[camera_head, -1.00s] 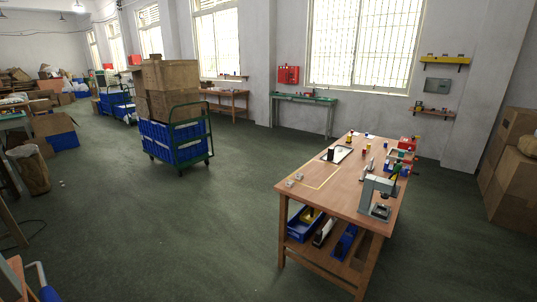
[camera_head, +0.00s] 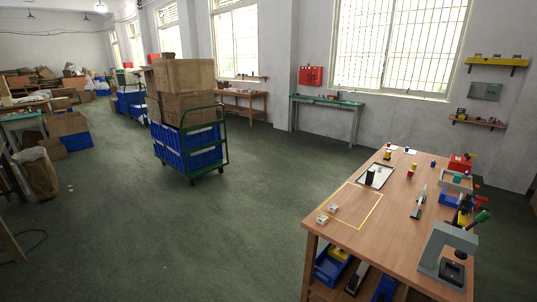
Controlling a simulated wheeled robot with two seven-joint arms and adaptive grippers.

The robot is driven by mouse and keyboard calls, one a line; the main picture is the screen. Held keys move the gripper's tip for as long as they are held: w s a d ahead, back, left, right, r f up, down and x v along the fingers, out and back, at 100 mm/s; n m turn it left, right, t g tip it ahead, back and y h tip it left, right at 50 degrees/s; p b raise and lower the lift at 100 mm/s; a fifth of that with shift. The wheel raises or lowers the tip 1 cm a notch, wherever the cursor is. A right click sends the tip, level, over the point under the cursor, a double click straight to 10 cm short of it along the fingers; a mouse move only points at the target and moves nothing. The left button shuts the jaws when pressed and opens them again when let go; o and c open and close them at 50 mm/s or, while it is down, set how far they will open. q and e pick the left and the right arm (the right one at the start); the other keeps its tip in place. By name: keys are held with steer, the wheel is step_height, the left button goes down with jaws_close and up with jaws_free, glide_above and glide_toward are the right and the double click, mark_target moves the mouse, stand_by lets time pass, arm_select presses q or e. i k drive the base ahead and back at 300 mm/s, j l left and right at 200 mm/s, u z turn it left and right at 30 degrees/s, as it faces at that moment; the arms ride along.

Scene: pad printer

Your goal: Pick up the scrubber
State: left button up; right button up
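The wooden worktable (camera_head: 315,228) stands at the lower right with small items on its top. I cannot tell for sure which item is the scrubber. A white upright piece with a dark base (camera_head: 419,203) stands near the middle of the top. A tray (camera_head: 385,181) with a black object (camera_head: 370,178) on it lies towards the back. The grey pad printer (camera_head: 444,246) stands at the right front corner. Two small pale blocks (camera_head: 334,208) sit at the left part of a yellow outlined rectangle (camera_head: 358,226). Neither of my grippers is in view.
A green-framed cart (camera_head: 226,148) with blue crates (camera_head: 187,150) and cardboard boxes (camera_head: 186,75) stands left of centre. A green bench (camera_head: 325,102) is by the window. The lower shelf holds blue bins (camera_head: 330,268). The green floor (camera_head: 200,235) left of the table is clear.

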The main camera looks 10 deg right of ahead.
mark_target(387, 157)
steer(key=i+l+u, duration=0.1)
steer(key=i+u, duration=0.35)
steer(key=i, duration=0.5)
steer(key=i+u, duration=0.35)
steer(key=i, duration=0.55)
steer(key=i+z, duration=0.4)
steer(key=i, duration=0.45)
steer(key=i+z, duration=0.75)
steer(key=z, duration=0.15)
steer(key=i+z, duration=1.55)
steer(key=z, duration=0.25)
steer(key=i+j+z, duration=0.25)
steer(key=z, duration=0.2)
steer(key=i+j+z, duration=0.3)
steer(key=z, duration=0.15)
steer(key=i+j+z, duration=0.2)
steer(key=j+z, duration=0.25)
steer(key=i+j+z, duration=0.15)
steer(key=j+z, duration=0.3)
